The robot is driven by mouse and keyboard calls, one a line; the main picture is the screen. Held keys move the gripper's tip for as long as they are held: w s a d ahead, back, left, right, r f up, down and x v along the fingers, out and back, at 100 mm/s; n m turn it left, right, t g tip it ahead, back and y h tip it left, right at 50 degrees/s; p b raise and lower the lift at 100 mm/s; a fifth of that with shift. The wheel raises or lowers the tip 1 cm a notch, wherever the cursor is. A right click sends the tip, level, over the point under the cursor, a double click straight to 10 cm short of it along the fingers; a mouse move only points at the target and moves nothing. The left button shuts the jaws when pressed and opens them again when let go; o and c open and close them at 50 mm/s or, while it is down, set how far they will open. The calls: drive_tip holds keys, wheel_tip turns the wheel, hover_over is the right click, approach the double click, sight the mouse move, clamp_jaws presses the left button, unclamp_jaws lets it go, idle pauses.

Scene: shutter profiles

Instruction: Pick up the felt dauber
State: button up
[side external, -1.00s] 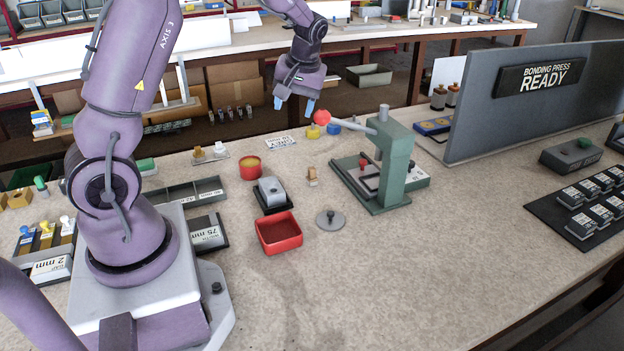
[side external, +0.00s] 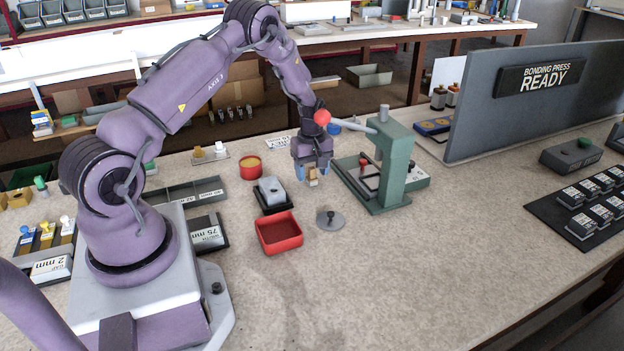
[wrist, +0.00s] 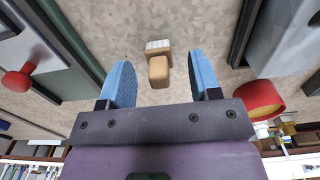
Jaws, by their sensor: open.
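The felt dauber, a small tan wooden piece with a pale ribbed end, stands on the bench left of the green press in the side view (side external: 313,178). It also shows in the wrist view (wrist: 158,68), roughly midway between the fingers. My gripper (side external: 312,173) is open, pointing down, with its blue fingers on either side of the dauber. Both fingers show in the wrist view (wrist: 159,78), with a gap between each finger and the dauber. Whether the fingertips are level with it is hard to tell.
The green press (side external: 393,170) with its red-knobbed lever stands close on the right. A grey block on a black base (side external: 270,191) and a red round pot (side external: 250,168) are left. A red tray (side external: 279,235) and grey knobbed disc (side external: 331,221) lie in front.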

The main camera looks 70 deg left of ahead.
drive_tip(key=shift+f, duration=0.85)
drive_tip(key=c, duration=1)
drive_tip(key=shift+r, duration=0.1)
drive_tip(key=shift+w+r, duration=0.1)
drive_tip(key=shift+r, duration=0.4)
drive_tip(key=r, duration=0.2)
drive_tip(key=shift+s+d+r, duration=0.1)
drive_tip(key=shift+s+r, duration=0.1)
drive_tip(key=shift+r, duration=0.2)
drive_tip(key=s+d+r, duration=0.2)
drive_tip(key=s+r, duration=0.1)
drive_tip(key=s+d+r, duration=0.3)
drive_tip(key=s, duration=0.1)
drive_tip(key=s+d+r, duration=0.2)
drive_tip(key=s+r, duration=0.1)
drive_tip(key=s, duration=0.1)
drive_tip(key=shift+s+d, duration=0.15)
drive_tip(key=shift+d, duration=0.2)
